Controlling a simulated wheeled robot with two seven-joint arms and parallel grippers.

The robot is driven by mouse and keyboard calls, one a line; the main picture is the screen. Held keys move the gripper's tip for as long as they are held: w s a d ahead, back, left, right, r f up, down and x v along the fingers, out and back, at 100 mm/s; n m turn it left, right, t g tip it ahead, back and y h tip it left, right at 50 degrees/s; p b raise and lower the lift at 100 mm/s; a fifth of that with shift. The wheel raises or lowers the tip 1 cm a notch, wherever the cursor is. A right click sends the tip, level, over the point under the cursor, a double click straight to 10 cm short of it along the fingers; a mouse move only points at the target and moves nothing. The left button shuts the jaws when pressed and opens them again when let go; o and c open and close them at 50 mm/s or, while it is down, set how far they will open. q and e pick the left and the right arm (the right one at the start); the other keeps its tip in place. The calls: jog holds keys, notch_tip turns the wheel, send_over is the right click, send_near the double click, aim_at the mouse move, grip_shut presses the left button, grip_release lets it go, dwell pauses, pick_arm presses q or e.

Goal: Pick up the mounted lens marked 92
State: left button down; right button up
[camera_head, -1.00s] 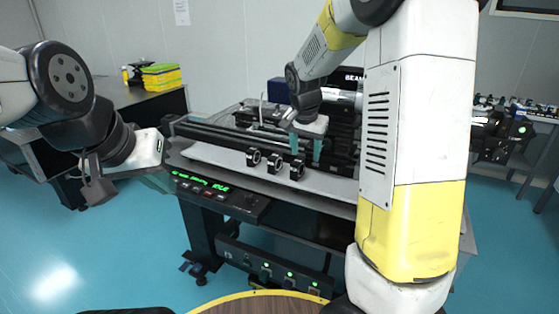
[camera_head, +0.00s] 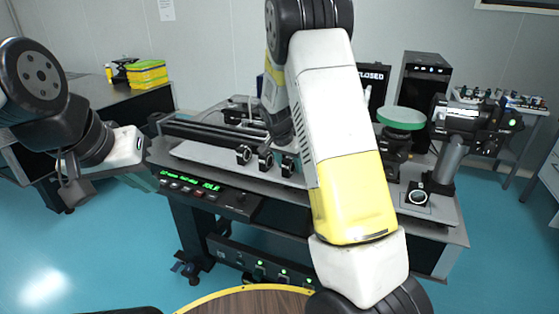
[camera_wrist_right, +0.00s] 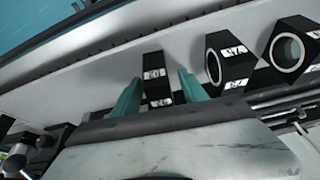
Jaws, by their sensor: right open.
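Three black lens mounts stand in a row on the bench: a left one (camera_head: 244,155), a middle one (camera_head: 265,163) and a right one (camera_head: 289,167). My right gripper (camera_wrist_right: 160,92) is open, its two teal fingers on either side of one mount (camera_wrist_right: 153,66), with gaps visible. That mount has white labels that look upside down; I cannot read 92 for sure. Two other labelled mounts, one in the middle (camera_wrist_right: 228,64) and one farther right (camera_wrist_right: 291,50), stand beside it. My left gripper (camera_head: 148,162) hangs left of the bench; its finger opening is unclear.
The bench has a pale strip (camera_head: 200,155) under the mounts and a dark rail (camera_head: 210,134) behind them. A control panel (camera_head: 195,187) is at the front edge. A green disc on a post (camera_head: 401,118) and a ring-shaped part (camera_head: 418,197) are to the right.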

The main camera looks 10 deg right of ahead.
grip_shut()
jog(key=shift+r, duration=0.2)
dwell(0.3)
